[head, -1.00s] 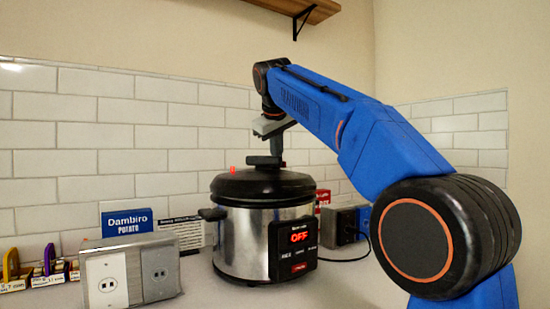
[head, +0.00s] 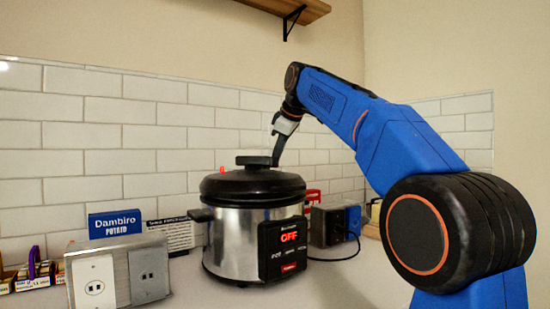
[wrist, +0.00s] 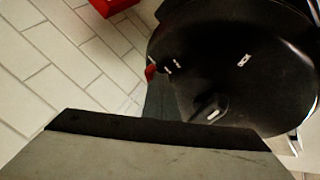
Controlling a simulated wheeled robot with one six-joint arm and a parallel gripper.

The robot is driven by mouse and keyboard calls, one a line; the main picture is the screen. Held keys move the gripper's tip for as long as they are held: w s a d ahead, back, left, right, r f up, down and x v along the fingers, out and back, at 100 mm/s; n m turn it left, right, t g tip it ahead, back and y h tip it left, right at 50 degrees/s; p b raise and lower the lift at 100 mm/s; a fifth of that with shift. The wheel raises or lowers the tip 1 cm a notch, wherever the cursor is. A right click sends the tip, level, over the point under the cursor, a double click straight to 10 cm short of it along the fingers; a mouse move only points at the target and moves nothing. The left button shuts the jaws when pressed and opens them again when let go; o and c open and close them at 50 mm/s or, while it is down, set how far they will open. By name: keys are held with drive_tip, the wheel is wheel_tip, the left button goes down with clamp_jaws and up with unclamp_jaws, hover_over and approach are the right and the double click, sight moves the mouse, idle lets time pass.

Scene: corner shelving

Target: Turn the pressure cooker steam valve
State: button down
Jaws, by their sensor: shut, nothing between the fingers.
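The pressure cooker (head: 235,240) stands on the counter, a silver pot with a black lid (head: 285,185) and a front panel reading OFF. A raised black handle (head: 253,161) tops the lid. A small red piece (head: 222,169) shows at the lid's back left. In the wrist view the round lid (wrist: 260,85) carries white markings and a small dark knob (wrist: 210,108); I cannot tell whether this is the steam valve. My gripper (head: 276,162) is shut and empty, pointing down by the handle's right end; contact is unclear. In the wrist view its dark finger (wrist: 165,100) overlaps the lid's edge.
A metal socket box (head: 118,275) stands at front left, with a blue Dambiro box (head: 115,223) behind it. Another socket box (head: 326,227) with a cable is right of the cooker. A wooden shelf (head: 270,8) hangs above. Tiled wall lies close behind.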

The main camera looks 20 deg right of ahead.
drive_tip(key=shift+w+a, duration=0.1)
idle(0.7)
drive_tip(key=shift+w+a, duration=0.25)
drive_tip(key=shift+a, duration=0.35)
drive_tip(key=v, duration=1.7)
drive_tip(key=shift+s+r, duration=0.2)
drive_tip(key=shift+s, duration=0.05)
drive_tip(key=shift+d, duration=0.2)
